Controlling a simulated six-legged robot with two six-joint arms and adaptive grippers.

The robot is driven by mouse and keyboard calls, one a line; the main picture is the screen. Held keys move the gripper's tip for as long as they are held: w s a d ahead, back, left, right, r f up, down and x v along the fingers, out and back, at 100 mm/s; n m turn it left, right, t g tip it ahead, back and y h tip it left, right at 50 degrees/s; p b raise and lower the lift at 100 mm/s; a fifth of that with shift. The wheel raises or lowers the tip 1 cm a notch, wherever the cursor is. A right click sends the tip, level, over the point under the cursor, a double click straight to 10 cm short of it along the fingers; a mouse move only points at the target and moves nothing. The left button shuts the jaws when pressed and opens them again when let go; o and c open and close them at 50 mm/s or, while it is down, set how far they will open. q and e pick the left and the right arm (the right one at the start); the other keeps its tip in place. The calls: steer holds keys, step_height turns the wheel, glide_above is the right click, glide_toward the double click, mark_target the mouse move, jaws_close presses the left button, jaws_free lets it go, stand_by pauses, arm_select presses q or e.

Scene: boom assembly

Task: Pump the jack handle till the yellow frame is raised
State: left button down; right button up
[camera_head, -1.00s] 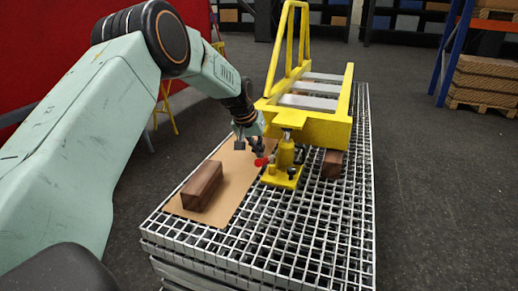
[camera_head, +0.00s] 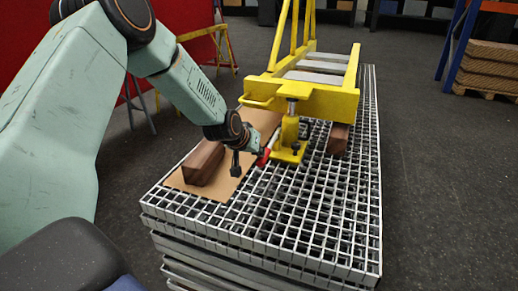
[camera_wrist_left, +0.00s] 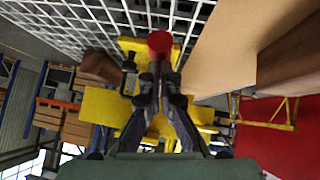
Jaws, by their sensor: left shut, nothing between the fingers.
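The yellow frame (camera_head: 315,102) lies along the grating stack, its front beam above the yellow jack (camera_head: 288,140). A silver piston (camera_head: 291,107) shows between the jack body and the beam. The jack handle's red end (camera_head: 264,156) points out to the left of the jack; it also shows as a red round end in the left wrist view (camera_wrist_left: 159,42). My left gripper (camera_head: 259,152) is shut and empty, its tips right at the red end; contact cannot be told. In the left wrist view its fingers (camera_wrist_left: 155,75) meet just below the red end. My right gripper is not in view.
A brown wooden block (camera_head: 203,163) sits on a cardboard sheet (camera_head: 216,190) left of my gripper. Another block (camera_head: 338,138) is under the frame's right side. The front of the grating (camera_head: 290,225) is bare. Shelving with pallets (camera_head: 490,65) stands far right.

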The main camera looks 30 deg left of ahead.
arm_select(q)
steer(key=shift+s+f+b, duration=0.2)
steer(key=shift+f+b, duration=0.3)
steer(key=shift+f, duration=0.5)
steer(key=shift+s+d+f, duration=0.1)
steer(key=shift+s+f, duration=0.15)
steer(key=shift+f, duration=0.05)
steer(key=shift+r+p, duration=0.4)
steer(key=shift+r, duration=0.05)
steer(key=p+v, duration=1.1)
steer(key=v, duration=0.1)
steer(key=shift+a+r, duration=0.25)
steer(key=shift+r, duration=0.2)
